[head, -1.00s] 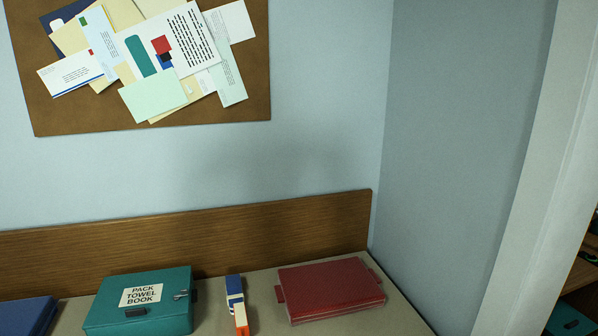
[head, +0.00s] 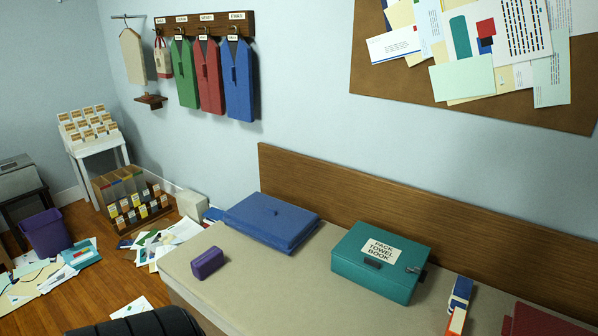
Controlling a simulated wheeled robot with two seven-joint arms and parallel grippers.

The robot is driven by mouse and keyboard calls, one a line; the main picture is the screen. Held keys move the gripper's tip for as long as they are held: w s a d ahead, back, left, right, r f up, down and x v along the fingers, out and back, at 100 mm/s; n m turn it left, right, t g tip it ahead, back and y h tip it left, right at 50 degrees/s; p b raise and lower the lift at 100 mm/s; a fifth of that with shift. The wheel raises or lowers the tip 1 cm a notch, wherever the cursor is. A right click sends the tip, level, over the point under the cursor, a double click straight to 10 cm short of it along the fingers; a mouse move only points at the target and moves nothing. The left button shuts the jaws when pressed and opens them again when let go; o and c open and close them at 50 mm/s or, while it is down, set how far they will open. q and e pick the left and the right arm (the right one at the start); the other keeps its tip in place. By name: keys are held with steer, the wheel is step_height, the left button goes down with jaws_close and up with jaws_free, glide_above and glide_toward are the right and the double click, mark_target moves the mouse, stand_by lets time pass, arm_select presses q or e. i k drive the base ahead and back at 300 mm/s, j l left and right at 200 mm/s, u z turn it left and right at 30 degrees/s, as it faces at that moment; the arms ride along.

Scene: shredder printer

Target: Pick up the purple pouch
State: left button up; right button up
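A small purple pouch (head: 207,263) lies on the near left part of the beige desk top (head: 270,290) in the head view. It is a little in front of a flat blue case (head: 268,221) and apart from it. Neither of my grippers shows in the head view, so their state is hidden.
A teal box (head: 378,262) labelled "PACK TOWEL BOOK", a blue, white and orange item (head: 458,303) and a red case (head: 540,320) are on the desk. A black rounded object (head: 140,323) stands before it. Papers and a purple bin (head: 46,233) cover floor at left.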

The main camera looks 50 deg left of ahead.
mark_target(203, 267)
steer(key=u, duration=2.35)
steer(key=i+j, duration=0.2)
steer(key=i+z, duration=0.05)
steer(key=i, duration=0.05)
